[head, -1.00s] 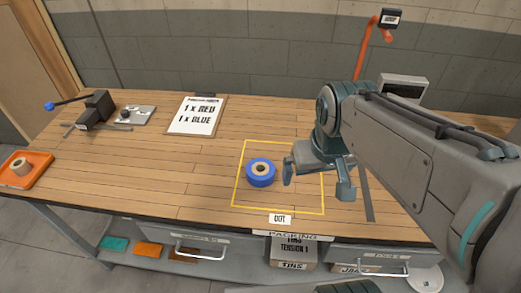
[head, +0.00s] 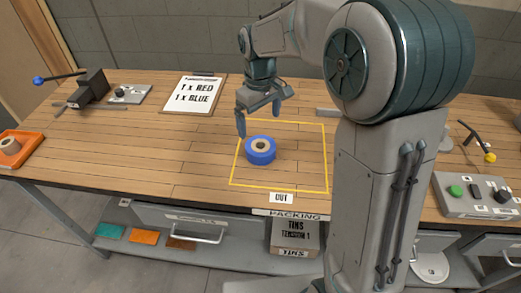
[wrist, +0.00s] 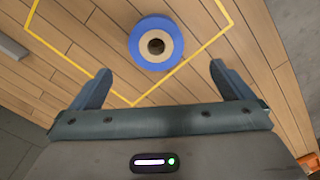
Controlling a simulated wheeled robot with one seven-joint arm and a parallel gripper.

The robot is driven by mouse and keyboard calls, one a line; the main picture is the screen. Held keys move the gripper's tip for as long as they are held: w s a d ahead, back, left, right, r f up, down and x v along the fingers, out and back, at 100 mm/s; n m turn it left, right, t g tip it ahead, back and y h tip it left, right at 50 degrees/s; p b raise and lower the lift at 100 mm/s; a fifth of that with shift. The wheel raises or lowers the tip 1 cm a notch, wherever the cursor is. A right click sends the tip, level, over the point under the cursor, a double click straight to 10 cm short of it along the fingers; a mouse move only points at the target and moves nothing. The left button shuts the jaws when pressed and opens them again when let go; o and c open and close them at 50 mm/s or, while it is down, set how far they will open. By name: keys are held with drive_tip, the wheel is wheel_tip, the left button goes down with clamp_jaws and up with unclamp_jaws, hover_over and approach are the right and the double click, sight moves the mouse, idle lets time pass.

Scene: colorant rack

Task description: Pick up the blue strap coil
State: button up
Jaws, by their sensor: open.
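The blue strap coil (head: 260,150) lies flat on the wooden bench, inside the yellow outlined square near its left edge. It has a tan core with a dark hole. In the wrist view the coil (wrist: 156,57) is ahead of the fingers, near the top middle. My gripper (head: 259,122) is open and empty, above the bench just behind the coil in the head view. In the wrist view its fingers (wrist: 161,82) are spread wide, with the coil beyond their tips. Nothing hides the coil.
An orange tray (head: 27,158) with a tan roll stands at the left. A clipboard (head: 193,94) reads 1 x RED, 1 x BLUE. A vise-like tool (head: 90,88) sits at the back left. A button box (head: 480,194) stands at the right. Bench left of the coil is clear.

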hover_over(261, 146)
drive_tip(key=s, duration=0.2)
drive_tip(key=f, duration=0.6)
drive_tip(key=shift+a+f, duration=0.1)
drive_tip(key=shift+a, duration=0.1)
drive_tip(key=shift+w+d+f+p, duration=0.1)
drive_tip(key=shift+f+p, duration=0.05)
drive_tip(key=shift+f, duration=1.15)
drive_tip(key=shift+w+d+f+p, duration=0.1)
drive_tip(key=shift+f+p, duration=0.05)
drive_tip(key=shift+f, duration=1.1)
drive_tip(key=c, duration=1)
